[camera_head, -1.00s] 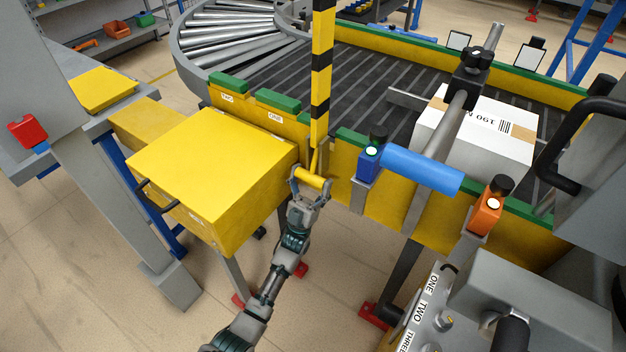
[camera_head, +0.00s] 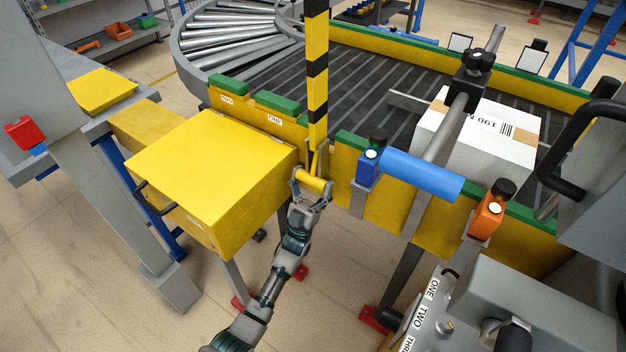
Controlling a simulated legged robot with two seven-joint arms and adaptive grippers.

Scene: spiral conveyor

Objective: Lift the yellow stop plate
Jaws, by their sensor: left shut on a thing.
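A tall yellow and black striped plate (camera_head: 317,90) stands upright at the near side of the conveyor, and I take it to be the stop plate. Its top runs out of the picture. At its lower end is a short yellow bar handle (camera_head: 313,181). My left gripper (camera_head: 311,186) reaches up from below and is shut on this handle, its fingers around it. The lower end of the plate is partly hidden behind the handle and gripper. My right gripper is not in view.
A yellow box (camera_head: 208,170) stands close left of my left gripper. A grey control panel (camera_head: 535,290) fills the lower right.

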